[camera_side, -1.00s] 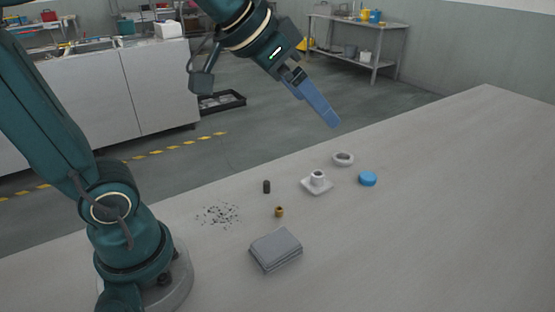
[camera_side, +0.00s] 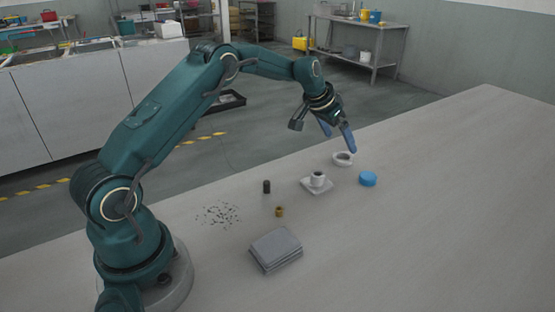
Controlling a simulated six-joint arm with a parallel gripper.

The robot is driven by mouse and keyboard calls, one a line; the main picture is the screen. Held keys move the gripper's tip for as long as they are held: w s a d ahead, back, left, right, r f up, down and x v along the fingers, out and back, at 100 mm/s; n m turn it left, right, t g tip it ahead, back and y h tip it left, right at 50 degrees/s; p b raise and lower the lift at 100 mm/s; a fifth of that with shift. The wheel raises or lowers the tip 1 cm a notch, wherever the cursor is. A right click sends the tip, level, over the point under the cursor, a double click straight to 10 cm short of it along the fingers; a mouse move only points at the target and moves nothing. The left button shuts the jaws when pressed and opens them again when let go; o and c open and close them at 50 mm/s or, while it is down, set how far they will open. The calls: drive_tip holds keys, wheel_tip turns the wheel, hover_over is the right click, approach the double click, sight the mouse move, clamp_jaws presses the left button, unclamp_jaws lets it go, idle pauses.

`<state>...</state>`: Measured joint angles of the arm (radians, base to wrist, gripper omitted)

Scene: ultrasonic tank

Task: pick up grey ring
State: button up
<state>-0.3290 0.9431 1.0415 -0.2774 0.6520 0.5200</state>
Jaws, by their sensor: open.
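The grey ring (camera_side: 335,161) lies flat on the table, a pale ring with a dark centre, behind the white square-based piece. My gripper (camera_side: 337,145) is above the ring, with its two blue fingers apart and pointing down. The fingertips look close to the ring, the right one overlapping its upper side in this view. I cannot tell the exact height or whether they touch. The gripper holds nothing that I can see.
A white square-based piece with a short collar (camera_side: 317,183) and a blue disc (camera_side: 368,179) are near the ring. A dark cylinder (camera_side: 267,187), a small brass piece (camera_side: 280,211), dark scattered bits (camera_side: 218,214) and a grey stack (camera_side: 276,249) lie nearer. The table's right side is clear.

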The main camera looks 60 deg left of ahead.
sight(340, 152)
drive_tip(key=shift+s+a+f, duration=0.1)
drive_tip(key=shift+a+f, duration=0.15)
drive_tip(key=shift+f, duration=0.65)
drive_tip(key=shift+x, duration=2.25)
drive_tip(key=c, duration=1.3)
drive_tip(key=shift+c, duration=0.2)
drive_tip(key=shift+r, duration=0.2)
drive_tip(key=shift+r, duration=2)
drive_tip(key=s+a+r, duration=0.6)
drive_tip(key=s+a, duration=0.1)
drive_tip(key=a, duration=0.1)
drive_tip(key=shift+s+a+r, duration=0.35)
